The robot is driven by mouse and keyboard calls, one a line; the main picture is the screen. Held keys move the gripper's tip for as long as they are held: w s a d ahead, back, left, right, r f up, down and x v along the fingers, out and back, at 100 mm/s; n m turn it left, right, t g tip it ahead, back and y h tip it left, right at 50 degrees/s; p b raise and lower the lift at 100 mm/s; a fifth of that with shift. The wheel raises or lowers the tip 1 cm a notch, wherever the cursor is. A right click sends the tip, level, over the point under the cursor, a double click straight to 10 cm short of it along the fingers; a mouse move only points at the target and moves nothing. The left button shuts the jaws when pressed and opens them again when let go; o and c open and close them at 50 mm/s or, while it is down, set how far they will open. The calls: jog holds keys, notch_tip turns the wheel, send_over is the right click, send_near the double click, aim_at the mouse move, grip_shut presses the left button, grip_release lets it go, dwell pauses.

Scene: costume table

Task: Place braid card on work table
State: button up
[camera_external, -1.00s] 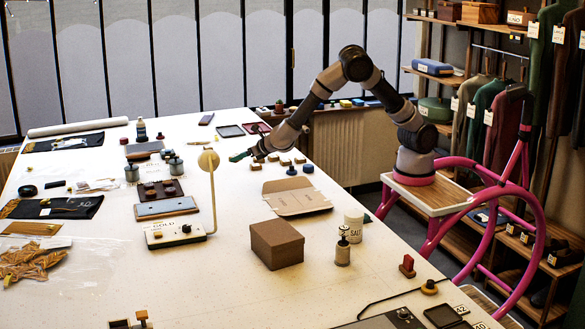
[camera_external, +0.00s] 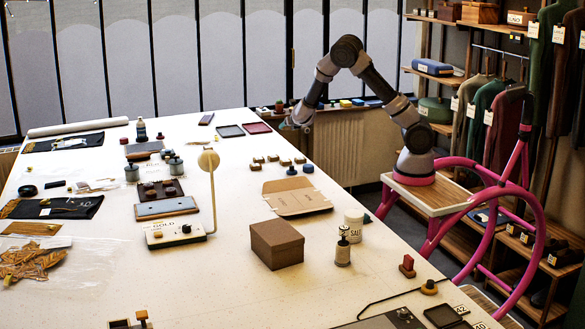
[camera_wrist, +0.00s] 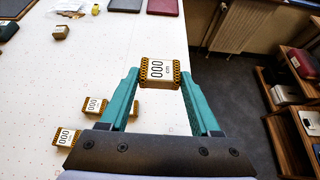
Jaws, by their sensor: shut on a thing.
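My gripper (camera_wrist: 159,78) is shut on a braid card (camera_wrist: 160,70), a small block wound with yellow and black braid around a white label reading "000 cm". The card sits between the teal fingertips in the wrist view, near the table's edge with dark floor to its right. In the external view my gripper (camera_external: 288,124) is raised by the far right edge of the work table (camera_external: 330,245); the card cannot be made out there. Similar cards (camera_wrist: 95,105) lie on the table at the lower left of the wrist view.
A flat cardboard piece (camera_external: 297,198), a brown box (camera_external: 276,244) and a salt tub (camera_external: 354,225) stand on the table's right side. Dark and red trays (camera_external: 231,131) lie at its far end. A radiator (camera_external: 337,140) is beyond the edge.

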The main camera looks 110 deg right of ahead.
jog(key=f, duration=0.7)
jog(key=s+f, duration=0.1)
jog(key=f, duration=0.2)
jog(key=shift+d+f, duration=0.25)
jog(key=shift+f, duration=2.25)
jog(key=shift+f, duration=0.15)
jog(key=o, duration=1)
jog(key=shift+o, duration=0.2)
